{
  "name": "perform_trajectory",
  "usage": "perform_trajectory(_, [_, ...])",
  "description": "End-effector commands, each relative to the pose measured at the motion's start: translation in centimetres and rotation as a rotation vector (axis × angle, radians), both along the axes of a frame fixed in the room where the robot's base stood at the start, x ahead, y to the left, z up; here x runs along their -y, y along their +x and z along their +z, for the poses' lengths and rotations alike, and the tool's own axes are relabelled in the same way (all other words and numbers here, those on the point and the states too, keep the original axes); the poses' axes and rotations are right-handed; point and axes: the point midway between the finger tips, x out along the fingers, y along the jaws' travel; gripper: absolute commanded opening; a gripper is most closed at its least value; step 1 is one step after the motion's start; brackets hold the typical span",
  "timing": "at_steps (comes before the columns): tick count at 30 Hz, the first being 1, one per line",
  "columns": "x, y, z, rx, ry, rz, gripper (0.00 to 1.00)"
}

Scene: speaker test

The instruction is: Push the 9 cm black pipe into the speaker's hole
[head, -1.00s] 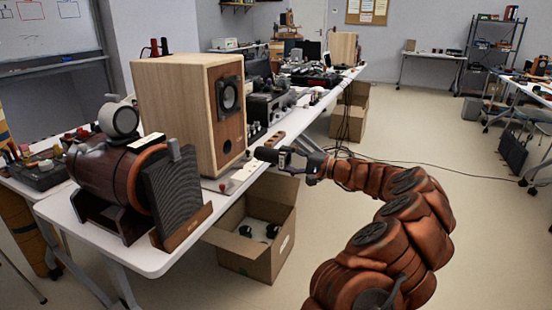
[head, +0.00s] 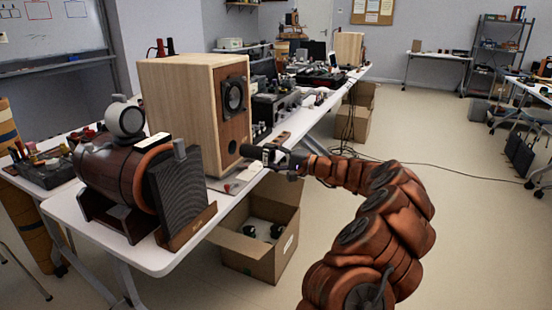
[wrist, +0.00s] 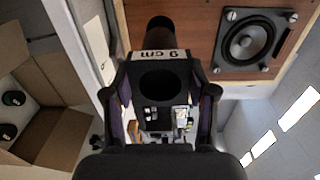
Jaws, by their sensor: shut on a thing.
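The speaker (head: 185,110) is a pale wooden box with a brown front panel, standing on the white table. Its cone (head: 234,95) is high on the panel, and the dark round hole (head: 232,147) is below it. My gripper (head: 268,154) is shut on the black pipe (head: 246,151), just right of the hole. In the wrist view, the pipe (wrist: 160,80) sits between both fingers, with a white "9 cm" label around it. Its far end points at the brown panel (wrist: 190,20). The hole is hidden there, and I cannot tell whether the pipe's tip touches or enters it.
A brown cylindrical device (head: 118,170) with a dark ribbed block stands on the table left of the speaker. An open cardboard box (head: 262,262) with round black things is below the table edge. Electronics (head: 275,105) crowd the table behind. The floor at right is open.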

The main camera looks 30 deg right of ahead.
Motion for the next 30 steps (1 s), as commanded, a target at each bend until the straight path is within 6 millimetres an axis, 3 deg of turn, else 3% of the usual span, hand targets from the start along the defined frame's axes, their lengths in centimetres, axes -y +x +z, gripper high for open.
perform_trajectory(15, [-1.4,2.4,-0.1,-0.001,0.001,-0.001,0.15])
perform_trajectory(30, [-1.5,2.6,0.0,0.0,0.0,0.0,0.15])
